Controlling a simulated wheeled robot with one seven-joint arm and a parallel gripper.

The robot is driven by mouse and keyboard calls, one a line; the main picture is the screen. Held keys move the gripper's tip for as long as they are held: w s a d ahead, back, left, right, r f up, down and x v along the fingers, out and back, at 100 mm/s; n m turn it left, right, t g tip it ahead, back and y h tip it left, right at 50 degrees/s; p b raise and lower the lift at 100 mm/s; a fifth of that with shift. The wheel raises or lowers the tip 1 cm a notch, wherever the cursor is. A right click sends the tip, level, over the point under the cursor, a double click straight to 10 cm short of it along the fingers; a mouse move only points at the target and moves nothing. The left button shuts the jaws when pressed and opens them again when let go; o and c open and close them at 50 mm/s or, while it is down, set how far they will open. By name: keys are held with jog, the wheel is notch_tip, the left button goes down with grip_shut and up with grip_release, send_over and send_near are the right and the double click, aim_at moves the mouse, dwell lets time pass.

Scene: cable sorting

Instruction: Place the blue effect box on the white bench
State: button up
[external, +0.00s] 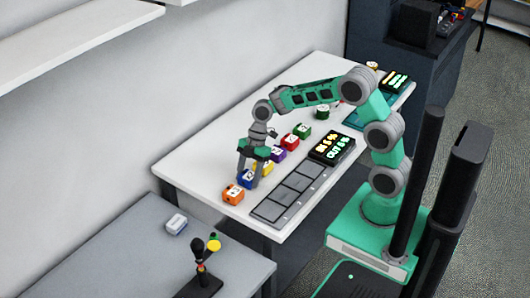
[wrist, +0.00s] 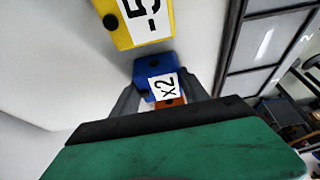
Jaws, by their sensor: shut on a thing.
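The blue effect box (external: 245,180) is between the fingers of my gripper (external: 249,176) in the external view, partly covered by them. My gripper is shut on it. In the wrist view the blue box (wrist: 153,68) shows between the two fingers, with a white "x2" label on it. The box is over the white bench (external: 200,165), in the row of coloured boxes near the left end. I cannot tell whether its underside touches the bench.
An orange box (external: 233,195) stands just left of the blue one. A yellow box (external: 265,167) is close on its right, then purple (external: 278,154), red (external: 290,141) and green (external: 303,130) boxes. A grey slotted tray (external: 286,194) lies in front. A grey table (external: 130,245) stands lower left.

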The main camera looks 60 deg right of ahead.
jog(key=shift+f, duration=0.1)
jog(key=o, duration=1)
jog(key=shift+f, duration=0.1)
jog(key=o, duration=0.5)
jog(key=shift+r, duration=0.45)
jog(key=v, duration=1.2)
jog(key=s+d+f+m+t+h, duration=0.1)
jog(key=s+d+m+h, duration=0.1)
jog(key=s+d+m, duration=0.3)
jog(key=s+d+f+m+t+h, duration=0.2)
jog(key=s+d+m, duration=0.3)
jog(key=s+m, duration=0.7)
jog(key=shift+s+m, duration=0.2)
jog(key=shift+m, duration=0.3)
